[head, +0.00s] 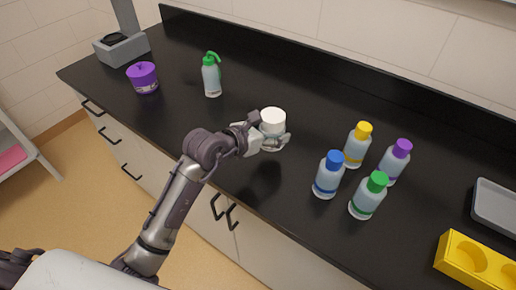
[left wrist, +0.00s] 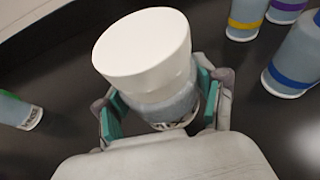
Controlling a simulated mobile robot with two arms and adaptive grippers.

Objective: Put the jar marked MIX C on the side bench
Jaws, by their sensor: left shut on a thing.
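A clear jar with a wide white lid (head: 272,118) is between the fingers of my left gripper (head: 270,142), over the middle of the black bench. In the left wrist view the white-lidded jar (left wrist: 145,52) fills the middle. The green-padded fingers of the left gripper (left wrist: 160,108) are shut on its body from both sides. Lettering low on the jar is mostly hidden, so I cannot read its mark. I cannot tell whether its base touches the bench. A pale stand (head: 22,140) at the left edge may be the side bench. My right gripper is not in view.
Several bottles stand to the right, including yellow-capped (head: 357,150), blue-capped (head: 327,180) and green-capped (head: 368,199) ones. A green-topped bottle (head: 211,78) and a purple-lidded jar (head: 143,80) stand to the left. A yellow rack (head: 453,250) and a grey tray (head: 497,205) are far right.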

